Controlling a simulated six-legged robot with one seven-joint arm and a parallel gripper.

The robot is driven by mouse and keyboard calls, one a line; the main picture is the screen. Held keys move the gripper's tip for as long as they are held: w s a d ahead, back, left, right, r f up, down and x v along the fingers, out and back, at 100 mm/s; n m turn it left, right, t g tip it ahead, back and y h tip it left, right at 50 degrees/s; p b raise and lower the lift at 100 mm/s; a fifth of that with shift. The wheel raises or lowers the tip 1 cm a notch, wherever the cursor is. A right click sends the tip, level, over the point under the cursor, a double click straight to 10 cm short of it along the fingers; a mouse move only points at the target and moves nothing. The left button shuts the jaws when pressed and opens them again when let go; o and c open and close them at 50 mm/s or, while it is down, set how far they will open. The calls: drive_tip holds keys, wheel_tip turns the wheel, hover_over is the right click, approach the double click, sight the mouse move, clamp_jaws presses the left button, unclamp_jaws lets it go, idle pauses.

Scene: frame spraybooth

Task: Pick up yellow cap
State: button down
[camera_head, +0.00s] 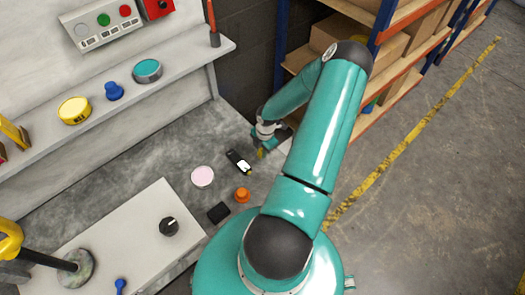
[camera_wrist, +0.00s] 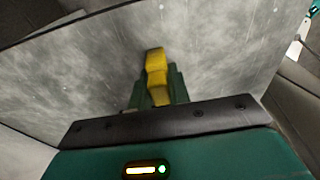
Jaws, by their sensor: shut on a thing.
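The yellow cap (camera_wrist: 156,68) is between the fingers of my gripper (camera_wrist: 158,85) in the wrist view. The green fingers are shut on it, and its upper part stands out beyond the fingertips. In the head view a small bit of yellow (camera_head: 261,153) shows at the end of my gripper (camera_head: 262,146), over the right end of the grey worktop (camera_head: 150,160). The wrist view shows grey surface behind the cap; I cannot tell the gap between them.
A black device (camera_head: 238,161), a pink disc (camera_head: 203,177), an orange knob (camera_head: 242,195) and a black block (camera_head: 219,212) lie left of and nearer than my gripper. A ledge (camera_head: 190,58) holds a yellow tin (camera_head: 75,110) and a teal tin (camera_head: 147,71). Shelving (camera_head: 400,70) stands right.

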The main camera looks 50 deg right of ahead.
drive_tip(key=shift+r, duration=0.1)
drive_tip(key=shift+r, duration=0.65)
drive_tip(key=s+a+r, duration=0.7)
drive_tip(key=a+r, duration=0.4)
drive_tip(key=shift+s+a+r, duration=0.25)
drive_tip(key=shift+a, duration=0.15)
